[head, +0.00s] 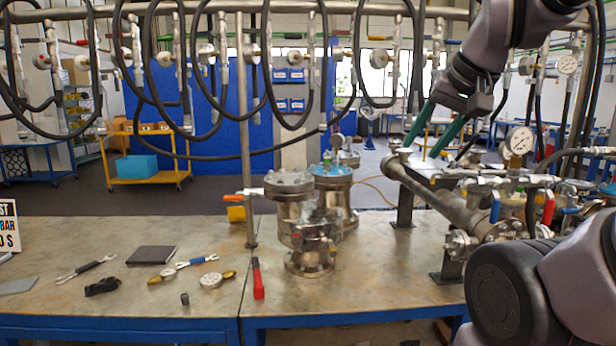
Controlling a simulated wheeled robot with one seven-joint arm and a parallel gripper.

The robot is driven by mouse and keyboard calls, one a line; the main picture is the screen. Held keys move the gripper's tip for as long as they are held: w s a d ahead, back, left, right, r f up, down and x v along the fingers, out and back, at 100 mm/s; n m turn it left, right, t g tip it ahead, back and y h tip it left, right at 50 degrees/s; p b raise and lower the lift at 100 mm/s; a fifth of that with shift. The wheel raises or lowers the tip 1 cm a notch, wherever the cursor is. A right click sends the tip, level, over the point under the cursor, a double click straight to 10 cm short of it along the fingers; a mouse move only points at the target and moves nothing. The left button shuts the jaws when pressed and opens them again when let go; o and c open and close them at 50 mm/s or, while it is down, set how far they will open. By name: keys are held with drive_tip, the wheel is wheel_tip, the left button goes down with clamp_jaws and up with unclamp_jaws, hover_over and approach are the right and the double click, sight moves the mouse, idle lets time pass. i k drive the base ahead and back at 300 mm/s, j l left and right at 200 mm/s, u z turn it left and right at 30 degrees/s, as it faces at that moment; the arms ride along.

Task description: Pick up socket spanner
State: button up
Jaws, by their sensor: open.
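Several hand tools lie on the metal workbench (60,226); I cannot tell for sure which is the socket spanner. A long spanner with a dark middle and bright ends (86,268) lies at the left. A blue-handled tool (194,262) lies right of it. A red-handled tool with a dark tip (257,279) lies near the front edge, left of the vessels. A small dark cylinder (185,299) stands nearby. My gripper (420,150) is at the upper right, with two teal fingers apart and nothing between them. It is well away from these tools.
Flanged vessels (291,205) stand mid-bench. A flanged pipe (440,198) with a gauge (520,140) and valves fills the right side. Black hoses hang above.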

sight(259, 290)
drive_tip(key=i+j, duration=0.25)
drive_tip(key=j, duration=0.15)
drive_tip(key=i+j, duration=0.2)
drive_tip(key=j, duration=0.25)
drive_tip(key=i+j, duration=0.25)
drive_tip(key=j, duration=0.15)
drive_tip(key=i+j, duration=0.25)
drive_tip(key=j, duration=0.2)
